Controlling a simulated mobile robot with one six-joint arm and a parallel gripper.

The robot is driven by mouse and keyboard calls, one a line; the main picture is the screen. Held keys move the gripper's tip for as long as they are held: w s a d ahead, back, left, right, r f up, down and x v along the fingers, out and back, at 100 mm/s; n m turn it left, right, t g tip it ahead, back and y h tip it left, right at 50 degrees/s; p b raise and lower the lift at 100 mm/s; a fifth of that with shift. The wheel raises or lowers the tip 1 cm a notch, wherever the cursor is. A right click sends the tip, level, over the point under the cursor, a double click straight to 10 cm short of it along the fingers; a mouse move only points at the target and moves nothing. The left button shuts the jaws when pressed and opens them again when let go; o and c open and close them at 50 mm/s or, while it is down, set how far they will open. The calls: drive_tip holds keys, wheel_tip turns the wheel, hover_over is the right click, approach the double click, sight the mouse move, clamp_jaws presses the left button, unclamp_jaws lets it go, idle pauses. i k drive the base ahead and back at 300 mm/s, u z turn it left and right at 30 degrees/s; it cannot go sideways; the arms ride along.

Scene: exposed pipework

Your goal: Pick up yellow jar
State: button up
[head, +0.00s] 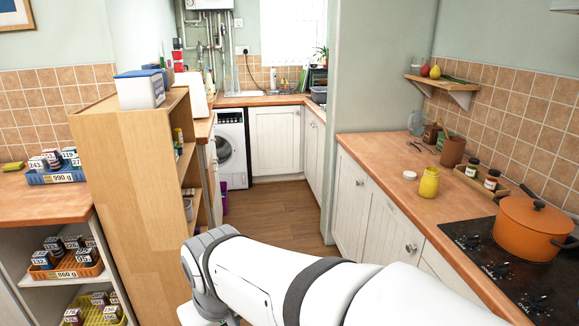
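The yellow jar (429,182) stands upright on the wooden counter on the right, left of the black hob. A round white lid (410,175) lies on the counter just left of it and a little farther back. My white arm reaches in from the bottom right toward the lower middle, in front of and below the counter. The gripper itself is not visible; only arm links show, with the arm's far end cut off at the bottom edge. Nothing touches the jar.
An orange pot (533,228) sits on the black hob (500,262). A brown canister (453,152) and a tray with two dark jars (491,180) stand behind the yellow jar. A wooden shelf unit (130,190) is at left. Floor (268,212) between is free.

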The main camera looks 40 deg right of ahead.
sight(429, 182)
drive_tip(key=u, duration=0.1)
drive_tip(key=i, duration=1.85)
drive_tip(key=z, duration=3.35)
drive_tip(key=i, duration=1.5)
drive_tip(key=z, duration=0.05)
